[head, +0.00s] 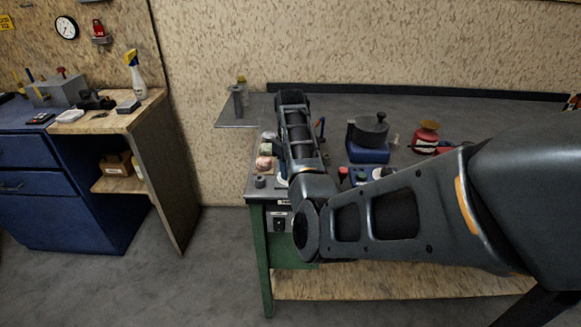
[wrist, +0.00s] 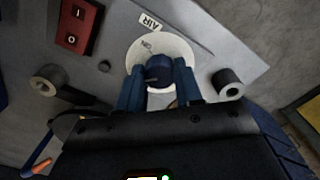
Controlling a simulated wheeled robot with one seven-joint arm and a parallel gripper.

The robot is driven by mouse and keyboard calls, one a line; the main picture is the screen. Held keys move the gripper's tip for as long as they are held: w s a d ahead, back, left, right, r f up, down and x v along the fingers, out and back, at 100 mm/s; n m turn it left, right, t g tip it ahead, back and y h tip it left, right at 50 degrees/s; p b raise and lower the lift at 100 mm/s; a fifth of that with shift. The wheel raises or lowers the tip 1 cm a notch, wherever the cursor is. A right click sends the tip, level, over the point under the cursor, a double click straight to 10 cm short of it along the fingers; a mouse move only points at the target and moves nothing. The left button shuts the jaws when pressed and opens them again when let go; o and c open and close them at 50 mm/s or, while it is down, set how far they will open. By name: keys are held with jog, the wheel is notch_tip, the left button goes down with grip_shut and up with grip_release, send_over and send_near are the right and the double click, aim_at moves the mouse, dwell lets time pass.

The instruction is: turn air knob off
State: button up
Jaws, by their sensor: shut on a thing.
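The air knob (wrist: 157,64) is a dark blue knob on a round white dial (wrist: 178,45) in the wrist view. An "AIR" label (wrist: 150,22) sits above the dial, and the word "ON" shows on the dial's upper left. My gripper (wrist: 158,76) has its two blue fingers on either side of the knob, shut on it. The knob's lower part and the lower dial are hidden by the fingers and the gripper body. In the head view my arm reaches over the workbench (head: 430,100), and I cannot make out the knob there.
A red switch box (wrist: 78,25) is at the panel's upper left in the wrist view. Round fittings stand left (wrist: 48,80) and right (wrist: 228,83) of the dial. In the head view, a blue-based device (head: 368,152) and a red object (head: 426,138) stand on the bench.

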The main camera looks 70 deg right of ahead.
jog(key=n, duration=0.5)
jog(key=shift+n, duration=2.3)
jog(key=shift+w, duration=0.1)
jog(key=o, duration=1)
jog(key=shift+o, duration=0.2)
